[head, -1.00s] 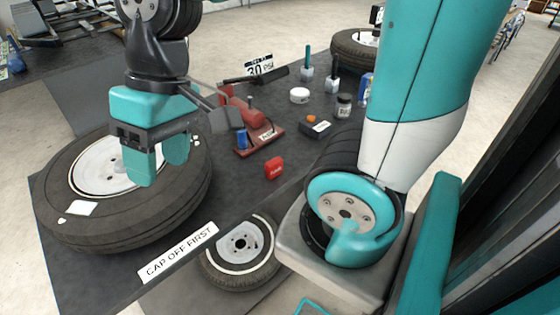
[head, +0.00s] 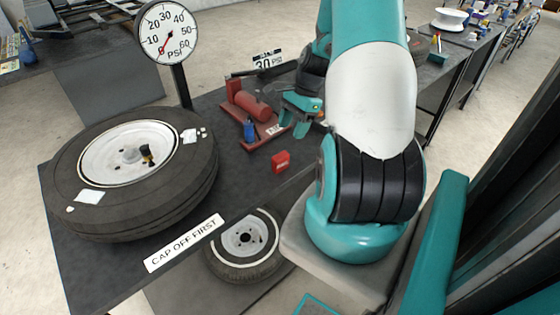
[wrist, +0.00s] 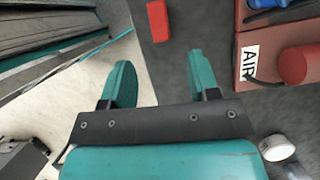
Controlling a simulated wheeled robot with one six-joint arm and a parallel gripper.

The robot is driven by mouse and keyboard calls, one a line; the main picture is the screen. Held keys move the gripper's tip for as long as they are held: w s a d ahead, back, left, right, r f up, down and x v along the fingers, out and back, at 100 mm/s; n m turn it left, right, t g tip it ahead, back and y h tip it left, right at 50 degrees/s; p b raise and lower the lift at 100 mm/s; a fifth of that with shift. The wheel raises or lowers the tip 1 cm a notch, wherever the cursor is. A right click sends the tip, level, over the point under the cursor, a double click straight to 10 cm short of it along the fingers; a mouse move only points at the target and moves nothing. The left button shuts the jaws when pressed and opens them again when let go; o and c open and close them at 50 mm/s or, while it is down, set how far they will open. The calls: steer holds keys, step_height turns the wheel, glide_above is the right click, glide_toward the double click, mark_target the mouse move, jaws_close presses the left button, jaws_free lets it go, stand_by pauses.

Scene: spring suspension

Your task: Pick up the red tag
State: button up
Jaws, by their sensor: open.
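The red tag (head: 281,161) is a small red block with white marking. It lies on the dark table near its front edge, in front of the red air compressor. In the wrist view the red tag (wrist: 158,21) is at the top, ahead of the fingertips and roughly centred between them. My gripper (head: 293,124) is open and empty, beyond the tag and by the compressor's right end.
The red air compressor (head: 250,103) with a blue part stands beside the tag. A large tyre (head: 192,195) fills the table's left side, below a pressure gauge (head: 166,32). A "CAP OFF FIRST" label (head: 185,243) is on the front edge. Dark table is clear left of the tag.

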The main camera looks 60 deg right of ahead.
mark_target(281, 155)
steer(key=p+x, duration=0.1)
steer(key=x, duration=0.5)
steer(key=shift+a+f, duration=0.15)
steer(key=shift+f, duration=0.2)
steer(key=shift+p+x, duration=1.05)
steer(key=shift+x, duration=1.6)
steer(key=shift+a+r, duration=0.1)
steer(key=c, duration=1)
